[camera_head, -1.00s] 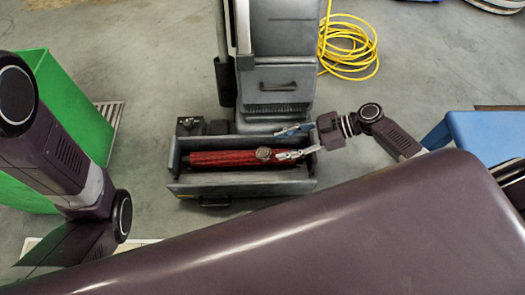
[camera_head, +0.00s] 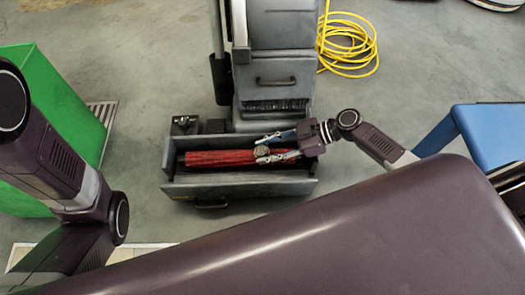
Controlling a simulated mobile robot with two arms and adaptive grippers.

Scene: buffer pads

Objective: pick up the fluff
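The fluff (camera_head: 262,150) is a small grey-brown lump on the red roller (camera_head: 215,159), which lies in the grey open tray (camera_head: 240,190) of the machine. My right gripper (camera_head: 260,149) reaches in from the right over the roller. Its two fingers are apart, with one tip on the far side of the fluff and one on the near side. The fingers look close to the fluff; whether they touch it is too small to tell. My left arm is at the left edge, and its gripper is out of view.
The grey machine (camera_head: 283,65) stands behind the tray. A coiled yellow hose (camera_head: 350,50) lies on the floor at the back right. A green bin (camera_head: 55,75) stands at left and a blue table (camera_head: 490,135) at right.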

